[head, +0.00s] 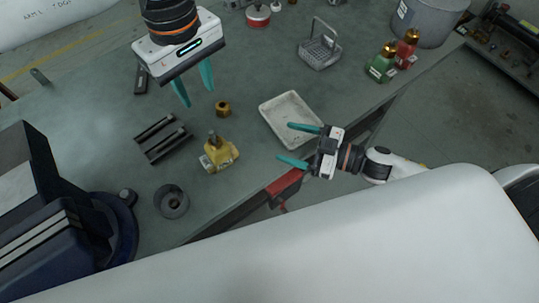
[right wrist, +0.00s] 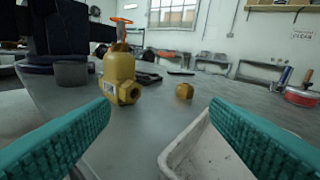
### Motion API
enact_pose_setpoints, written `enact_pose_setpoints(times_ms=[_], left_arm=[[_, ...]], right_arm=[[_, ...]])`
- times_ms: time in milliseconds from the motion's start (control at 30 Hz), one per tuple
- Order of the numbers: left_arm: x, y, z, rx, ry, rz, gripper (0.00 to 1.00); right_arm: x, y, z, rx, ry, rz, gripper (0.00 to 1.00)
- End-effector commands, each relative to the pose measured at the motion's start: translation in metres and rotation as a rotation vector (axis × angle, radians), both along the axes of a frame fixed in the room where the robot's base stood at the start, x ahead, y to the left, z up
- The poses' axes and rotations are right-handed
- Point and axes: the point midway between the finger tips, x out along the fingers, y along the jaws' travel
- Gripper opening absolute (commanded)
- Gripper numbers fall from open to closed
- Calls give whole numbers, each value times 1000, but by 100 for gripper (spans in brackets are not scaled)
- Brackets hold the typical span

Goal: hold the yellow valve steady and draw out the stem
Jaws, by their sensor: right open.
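The yellow valve (head: 224,158) stands on the grey bench, its side port facing right. It also shows upright in the right wrist view (right wrist: 118,75), with a grey stem (right wrist: 121,34) rising from its top. An orange piece shows at the stem's top there; I cannot tell whether it belongs to the valve. A loose brass nut (head: 223,108) lies behind the valve. My left gripper (head: 193,84) is open and empty above the bench, behind and left of the nut. My right gripper (head: 285,142) is open and empty, right of the valve and apart from it, fingers pointing towards it.
A white tray (head: 266,116) lies beside my right gripper. A dark slotted rack (head: 162,138) and a grey ring (head: 171,202) are left of the valve.

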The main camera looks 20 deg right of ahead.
Motion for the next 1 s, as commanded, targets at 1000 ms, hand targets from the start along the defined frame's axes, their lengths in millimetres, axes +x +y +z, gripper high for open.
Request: enact_pose_setpoints(times_ms=[1000], left_arm=[[0,0,0,0,0,0,36]], right_arm=[[28,155,2,146,51,176,71]])
